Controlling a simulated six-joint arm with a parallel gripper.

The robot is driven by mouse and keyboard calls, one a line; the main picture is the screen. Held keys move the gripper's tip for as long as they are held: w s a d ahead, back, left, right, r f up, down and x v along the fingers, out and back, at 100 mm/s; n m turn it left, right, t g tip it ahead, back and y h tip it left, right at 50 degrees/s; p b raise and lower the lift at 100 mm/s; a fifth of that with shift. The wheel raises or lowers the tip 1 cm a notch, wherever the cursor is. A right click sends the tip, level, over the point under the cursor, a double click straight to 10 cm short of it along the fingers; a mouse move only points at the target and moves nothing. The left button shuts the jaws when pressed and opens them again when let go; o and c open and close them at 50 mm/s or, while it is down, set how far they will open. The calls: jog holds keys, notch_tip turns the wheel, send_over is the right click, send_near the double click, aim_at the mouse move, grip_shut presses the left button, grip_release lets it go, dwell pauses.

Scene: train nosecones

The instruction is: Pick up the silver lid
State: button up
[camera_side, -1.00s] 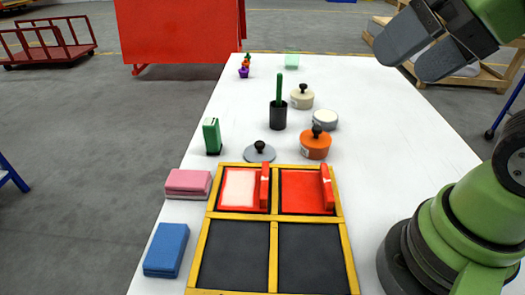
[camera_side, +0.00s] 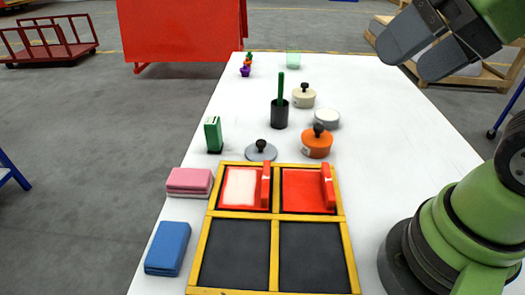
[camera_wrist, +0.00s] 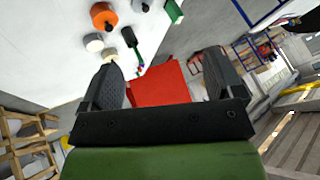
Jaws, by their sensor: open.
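The silver lid (camera_side: 261,153) is a flat grey disc with a black knob. It lies on the white table just behind the yellow-framed tray, left of the orange pot. It also seems to show at the top edge of the wrist view (camera_wrist: 144,6), partly cut off. My gripper (camera_side: 405,52) is high at the upper right of the side view, well away from the lid. Its two dark fingers are spread with nothing between them, and they also show apart in the wrist view (camera_wrist: 165,80).
The orange pot (camera_side: 316,145) stands close right of the lid, with a white pot (camera_side: 327,119) and a cream pot (camera_side: 303,99) behind. A black holder (camera_side: 279,116) and a green block (camera_side: 213,135) stand nearby. The yellow-framed tray (camera_side: 274,249) lies in front.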

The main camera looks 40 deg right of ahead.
jog(key=shift+o, duration=1.2)
jog(key=n+g+h, duration=0.3)
jog(key=n+g, duration=0.3)
jog(key=n, duration=2.7)
send_over(261, 142)
jog(key=f, duration=1.4)
jog(key=s+f, duration=0.1)
jog(key=f, duration=0.9)
jog(key=shift+w+f, duration=0.2)
jog(key=shift+f, duration=0.1)
jog(key=shift+w+f, duration=0.2)
jog(key=shift+f, duration=1.35)
jog(key=shift+w+f, duration=0.15)
jog(key=shift+f, duration=1.4)
jog(key=c, duration=0.7)
